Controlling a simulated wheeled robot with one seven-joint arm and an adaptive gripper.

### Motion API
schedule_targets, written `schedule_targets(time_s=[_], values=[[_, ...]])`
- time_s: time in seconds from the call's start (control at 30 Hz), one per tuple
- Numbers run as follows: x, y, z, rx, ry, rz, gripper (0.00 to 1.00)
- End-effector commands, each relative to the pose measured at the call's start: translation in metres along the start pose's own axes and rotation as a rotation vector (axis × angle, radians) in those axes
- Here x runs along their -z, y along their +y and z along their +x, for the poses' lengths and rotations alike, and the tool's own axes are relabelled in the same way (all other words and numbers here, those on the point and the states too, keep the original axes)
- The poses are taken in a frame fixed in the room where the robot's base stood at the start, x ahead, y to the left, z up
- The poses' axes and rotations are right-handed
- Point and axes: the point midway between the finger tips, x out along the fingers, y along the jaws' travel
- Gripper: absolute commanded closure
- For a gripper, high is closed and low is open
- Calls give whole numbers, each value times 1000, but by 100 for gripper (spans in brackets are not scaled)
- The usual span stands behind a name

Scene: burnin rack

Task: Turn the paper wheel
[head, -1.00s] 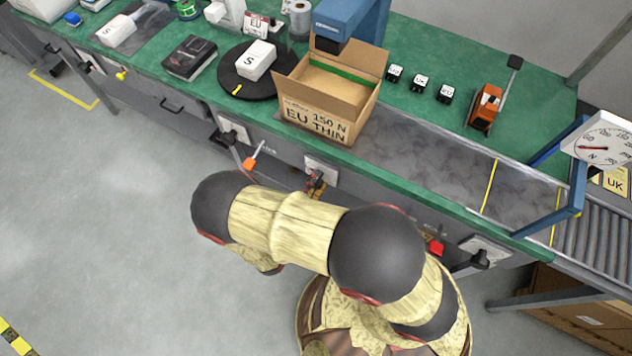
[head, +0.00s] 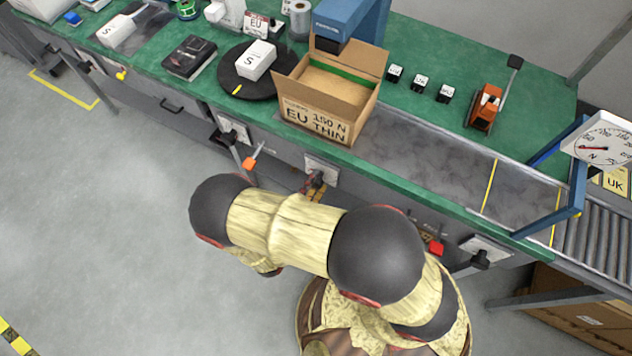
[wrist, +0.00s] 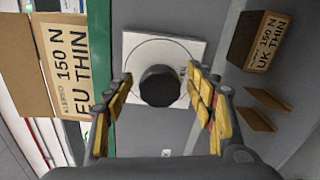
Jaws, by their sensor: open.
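A dark round knob (wrist: 160,86) on a white square plate (wrist: 140,45) faces me in the wrist view; it is likely the paper wheel, but its label is too small to read. My gripper (wrist: 159,82) is open, with one yellow-padded finger on each side of the knob and a visible gap on both sides. In the head view a white plate (head: 321,163) shows on the bench front below the carton, beside my gripper (head: 314,182). The knob there is mostly hidden by the gripper.
An open carton marked EU 150 N THIN (head: 318,122) stands on the green bench (head: 420,55) above. Other plates with handles sit along the bench front, at left (head: 233,128) and right (head: 487,248). A UK THIN carton (wrist: 259,42) shows in the wrist view.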

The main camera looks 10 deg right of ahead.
Motion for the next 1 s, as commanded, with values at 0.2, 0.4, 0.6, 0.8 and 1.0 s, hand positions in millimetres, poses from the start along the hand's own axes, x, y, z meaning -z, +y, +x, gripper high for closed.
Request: schedule_targets(time_s=[0.2, 0.4, 0.6, 0.8, 1.0], values=[[2, 0, -30, -1, 7, 1, 44], [1, 0, -65, -1, 6, 0, 44], [1, 0, -95, 0, 5, 1, 44], [0, 0, -112, 0, 2, 0, 44], [0, 0, -115, 0, 1, -1, 44]])
